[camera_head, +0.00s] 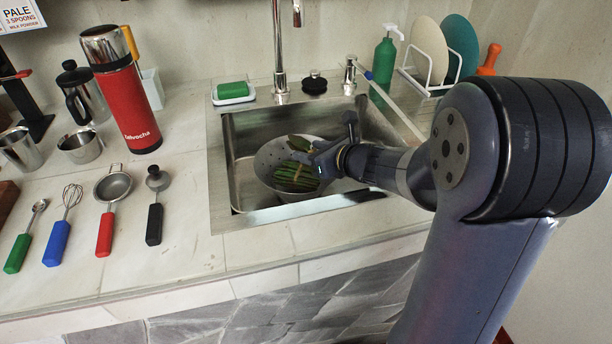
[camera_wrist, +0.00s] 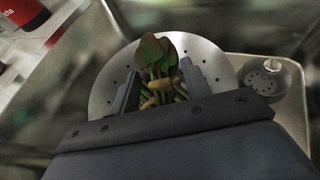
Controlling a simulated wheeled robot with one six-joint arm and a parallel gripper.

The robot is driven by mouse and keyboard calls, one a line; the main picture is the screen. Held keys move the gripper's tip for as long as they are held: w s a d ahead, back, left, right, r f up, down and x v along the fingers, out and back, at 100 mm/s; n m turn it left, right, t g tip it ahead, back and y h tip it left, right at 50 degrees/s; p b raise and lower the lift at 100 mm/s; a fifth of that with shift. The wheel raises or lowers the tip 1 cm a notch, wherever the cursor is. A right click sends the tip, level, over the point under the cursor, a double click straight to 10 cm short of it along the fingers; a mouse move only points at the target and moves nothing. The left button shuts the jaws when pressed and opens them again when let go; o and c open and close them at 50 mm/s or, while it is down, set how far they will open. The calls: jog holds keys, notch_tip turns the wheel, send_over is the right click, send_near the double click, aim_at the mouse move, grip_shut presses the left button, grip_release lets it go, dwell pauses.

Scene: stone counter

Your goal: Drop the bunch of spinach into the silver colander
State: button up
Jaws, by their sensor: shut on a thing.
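The bunch of spinach (camera_head: 296,178) has green stems and darker leaves. My gripper (camera_head: 318,160) is shut on it, over the sink. In the wrist view the spinach (camera_wrist: 156,62) sits between the two fingers of my gripper (camera_wrist: 158,88), leaves pointing away. The silver colander (camera_head: 268,160) is a round bowl with holes, standing in the sink. In the wrist view its rim and perforated wall (camera_wrist: 212,58) show behind and around the spinach. The spinach lies over or within the colander's opening; I cannot tell whether it touches the bottom. My gripper hides part of the colander.
The steel sink (camera_head: 222,150) surrounds the colander, with a tap (camera_head: 279,50) behind. A soap bottle (camera_head: 384,68) and a dish rack with plates (camera_head: 430,50) stand at the back right. A drain strainer (camera_wrist: 270,78) shows at right.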

jog(key=o, duration=1.1)
jog(key=shift+c, duration=0.2)
jog(key=shift+r, duration=0.1)
jog(key=p+v, duration=0.2)
jog(key=v, duration=0.8)
jog(key=shift+s+d, duration=0.25)
jog(key=shift+d, duration=0.05)
